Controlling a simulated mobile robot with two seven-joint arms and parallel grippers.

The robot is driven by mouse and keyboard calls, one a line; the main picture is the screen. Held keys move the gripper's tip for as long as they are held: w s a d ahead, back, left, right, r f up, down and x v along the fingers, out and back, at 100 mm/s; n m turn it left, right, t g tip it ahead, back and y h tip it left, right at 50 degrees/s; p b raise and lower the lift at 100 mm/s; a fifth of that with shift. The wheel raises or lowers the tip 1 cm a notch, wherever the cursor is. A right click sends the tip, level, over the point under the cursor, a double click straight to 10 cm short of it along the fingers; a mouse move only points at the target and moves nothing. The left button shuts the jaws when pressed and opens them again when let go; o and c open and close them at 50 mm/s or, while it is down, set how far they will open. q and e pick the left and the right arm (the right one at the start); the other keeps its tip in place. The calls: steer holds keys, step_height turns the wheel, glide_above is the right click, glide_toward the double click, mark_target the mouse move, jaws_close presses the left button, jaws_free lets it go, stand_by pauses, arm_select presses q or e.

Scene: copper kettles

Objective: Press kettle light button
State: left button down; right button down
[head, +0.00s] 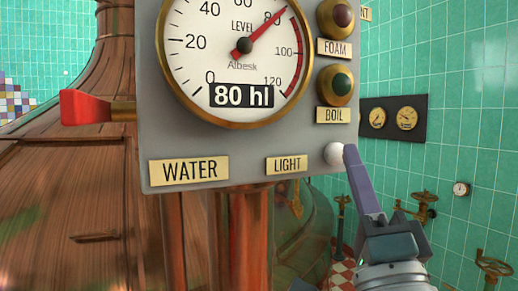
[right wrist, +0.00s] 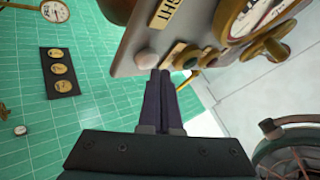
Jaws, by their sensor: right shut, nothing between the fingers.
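The light button (head: 334,153) is a round white knob at the lower right corner of the grey control panel (head: 250,145), just right of the LIGHT label (head: 287,164). My right gripper (head: 350,150) is shut and empty, and its fingertips overlap the button's right edge in the head view. In the right wrist view the shut fingers (right wrist: 160,75) point at the pale button (right wrist: 147,60), with the tips right beside it. I cannot tell whether they touch it. My left gripper is not in view.
The panel also carries a level gauge (head: 240,50), a FOAM knob (head: 339,18), a BOIL knob (head: 337,84) and a WATER label (head: 188,169). A red lever (head: 85,106) sticks out at left before the copper kettle (head: 65,200). Brass valves (head: 422,205) stand by the tiled wall at right.

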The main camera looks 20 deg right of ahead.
steer(key=shift+s+d+p, duration=0.2)
steer(key=shift+s+p, duration=0.6)
steer(key=shift+s, duration=1.75)
steer(key=c, duration=1.6)
jaws_free()
steer(key=shift+h, duration=0.3)
